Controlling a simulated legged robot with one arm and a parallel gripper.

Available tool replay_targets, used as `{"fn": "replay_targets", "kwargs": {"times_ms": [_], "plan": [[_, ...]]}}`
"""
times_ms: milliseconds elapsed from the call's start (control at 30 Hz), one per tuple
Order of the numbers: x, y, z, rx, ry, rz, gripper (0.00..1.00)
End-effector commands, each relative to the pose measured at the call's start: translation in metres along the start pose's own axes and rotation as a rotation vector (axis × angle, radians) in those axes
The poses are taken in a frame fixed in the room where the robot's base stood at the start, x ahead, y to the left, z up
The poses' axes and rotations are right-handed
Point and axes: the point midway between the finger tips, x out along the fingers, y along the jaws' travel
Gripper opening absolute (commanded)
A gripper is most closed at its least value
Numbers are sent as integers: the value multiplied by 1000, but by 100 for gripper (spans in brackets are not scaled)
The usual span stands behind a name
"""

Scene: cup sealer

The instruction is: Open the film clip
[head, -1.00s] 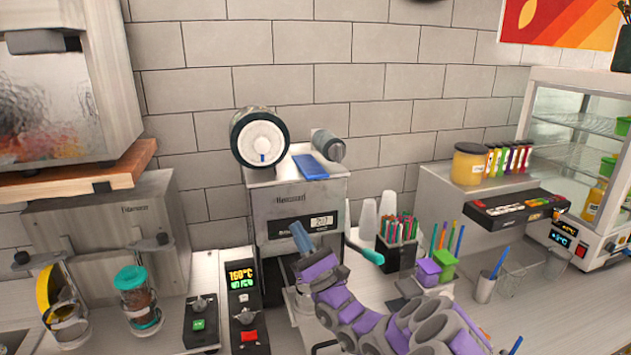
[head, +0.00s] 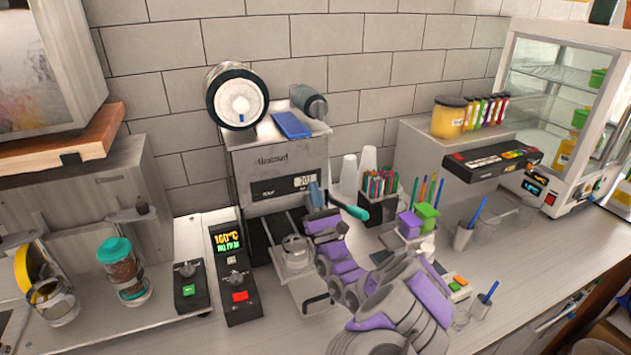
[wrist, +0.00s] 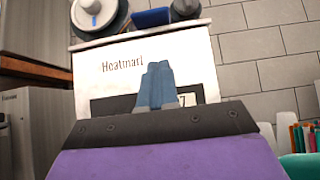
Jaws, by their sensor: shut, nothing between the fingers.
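The cup sealer (head: 280,160) is a grey metal box with a small display on its front. A blue flat piece (head: 291,124), which looks like the film clip, lies on its top between the film roll (head: 237,97) and a grey roller (head: 309,101). The blue piece also shows at the top of the wrist view (wrist: 150,17), seen from below. My gripper (head: 316,195) is in front of the sealer's right front edge, below the blue piece and apart from it. In the wrist view its blue-grey fingers (wrist: 156,85) are shut and empty, overlapping the display.
A teal handle (head: 357,212) sticks out on the sealer's right, close to my gripper. A clear cup (head: 295,252) sits in the sealer's lower tray. A straw holder (head: 378,193) and white cups stand to the right. A control box (head: 232,270) stands at left.

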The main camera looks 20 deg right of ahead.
Motion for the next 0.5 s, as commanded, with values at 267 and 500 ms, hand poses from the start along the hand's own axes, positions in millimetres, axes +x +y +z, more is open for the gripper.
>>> {"fn": "replay_targets", "kwargs": {"times_ms": [267, 500], "plan": [[52, -2, 1, 2, -4, 1, 0], [88, -4, 7, 4, -5, -4, 0]]}}
